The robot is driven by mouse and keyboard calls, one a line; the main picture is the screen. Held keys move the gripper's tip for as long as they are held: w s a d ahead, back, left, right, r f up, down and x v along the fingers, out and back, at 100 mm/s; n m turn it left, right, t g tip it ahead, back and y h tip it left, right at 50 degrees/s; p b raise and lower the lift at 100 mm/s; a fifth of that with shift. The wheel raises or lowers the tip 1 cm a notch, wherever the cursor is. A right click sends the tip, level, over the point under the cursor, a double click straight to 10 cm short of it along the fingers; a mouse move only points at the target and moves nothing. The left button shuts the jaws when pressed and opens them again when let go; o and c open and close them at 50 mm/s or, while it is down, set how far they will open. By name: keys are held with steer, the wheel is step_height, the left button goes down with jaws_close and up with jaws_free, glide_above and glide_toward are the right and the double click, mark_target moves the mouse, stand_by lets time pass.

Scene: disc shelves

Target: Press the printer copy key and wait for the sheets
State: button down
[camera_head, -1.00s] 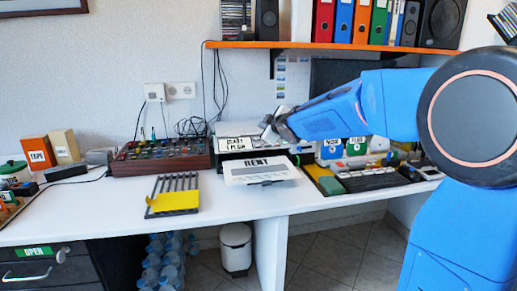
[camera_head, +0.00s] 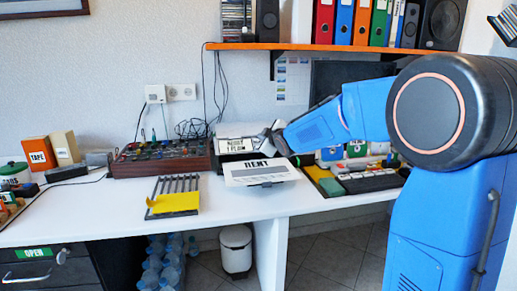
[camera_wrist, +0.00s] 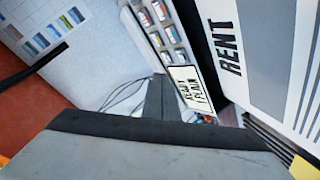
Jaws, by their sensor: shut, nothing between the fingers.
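The printer (camera_head: 222,131) stands against the wall at the middle of the desk. Its display (camera_head: 235,145) reads "READY 1 PLAIN"; the display also shows in the wrist view (camera_wrist: 191,88). A white sheet marked RENT (camera_head: 262,173) lies at the printer's front, and fills the right of the wrist view (camera_wrist: 262,50). My gripper (camera_head: 271,141) is shut and empty, at the right end of the printer's front, above the sheet. In the wrist view its dark fingers (camera_wrist: 161,100) point towards the printer, left of the display. The copy key cannot be made out, and contact cannot be told.
A mixer with knobs (camera_head: 160,157) stands left of the printer. A rack with a yellow part (camera_head: 173,203) lies in front of it. A shelf (camera_head: 300,46) with binders hangs above. Keyboard-like items (camera_head: 368,181) lie right.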

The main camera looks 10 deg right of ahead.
steer(key=shift+w+f, duration=0.4)
steer(key=shift+f, duration=0.35)
steer(key=shift+w+f, duration=0.4)
steer(key=shift+f, duration=0.3)
steer(key=shift+f, duration=0.15)
stand_by(1.0)
steer(key=shift+w+f, duration=0.2)
steer(key=shift+w+f, duration=0.2)
steer(key=shift+f, duration=0.15)
stand_by(1.1)
steer(key=shift+s+r, duration=0.4)
steer(key=shift+r, duration=0.3)
